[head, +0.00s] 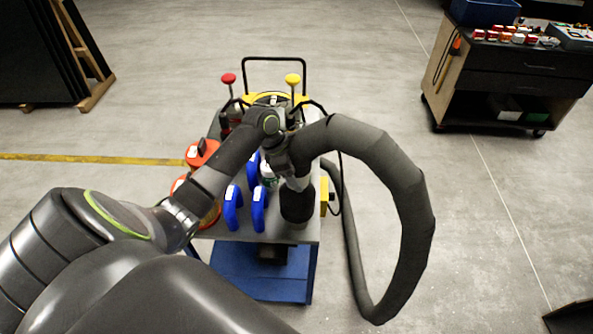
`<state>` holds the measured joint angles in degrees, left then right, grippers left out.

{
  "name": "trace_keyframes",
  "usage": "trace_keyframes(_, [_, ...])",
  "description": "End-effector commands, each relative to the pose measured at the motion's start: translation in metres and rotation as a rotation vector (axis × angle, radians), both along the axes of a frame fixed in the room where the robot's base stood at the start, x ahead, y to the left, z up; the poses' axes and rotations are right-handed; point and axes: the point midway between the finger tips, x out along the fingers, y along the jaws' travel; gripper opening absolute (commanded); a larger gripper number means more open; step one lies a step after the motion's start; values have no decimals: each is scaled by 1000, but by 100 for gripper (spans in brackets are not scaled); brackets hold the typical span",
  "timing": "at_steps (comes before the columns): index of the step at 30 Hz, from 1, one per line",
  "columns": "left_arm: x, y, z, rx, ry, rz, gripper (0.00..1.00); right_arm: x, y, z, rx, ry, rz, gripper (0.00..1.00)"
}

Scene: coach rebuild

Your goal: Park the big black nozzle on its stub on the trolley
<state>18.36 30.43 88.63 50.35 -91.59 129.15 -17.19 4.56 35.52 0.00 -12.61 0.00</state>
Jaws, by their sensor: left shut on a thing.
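The big black nozzle (297,204) is upright at the front right of the trolley (230,237), below a grey neck that leads up to a thick black hose. My left gripper (284,163) is shut on the upper part of this nozzle assembly, just below where the hose joins. My own wrist partly covers the grip. The nozzle's lower end is over the trolley top near its front edge. I cannot tell whether it touches a stub, as the nozzle hides what is under it. My right gripper is not in view.
The hose (402,180) loops right and down to the floor. Blue handles (258,208), orange round items (203,152), and red (228,78) and yellow (292,79) knobs crowd the trolley. A workbench (495,65) stands back right; the floor between is clear.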

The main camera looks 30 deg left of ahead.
Motion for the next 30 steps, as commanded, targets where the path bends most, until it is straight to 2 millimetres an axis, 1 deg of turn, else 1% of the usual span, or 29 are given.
trace_keyframes(11, [1, -1, -15, 0, -3, -1, 20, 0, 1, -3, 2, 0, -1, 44])
trace_keyframes(30, [1, -1, -18, -1, -5, -1, 20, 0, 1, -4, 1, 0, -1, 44])
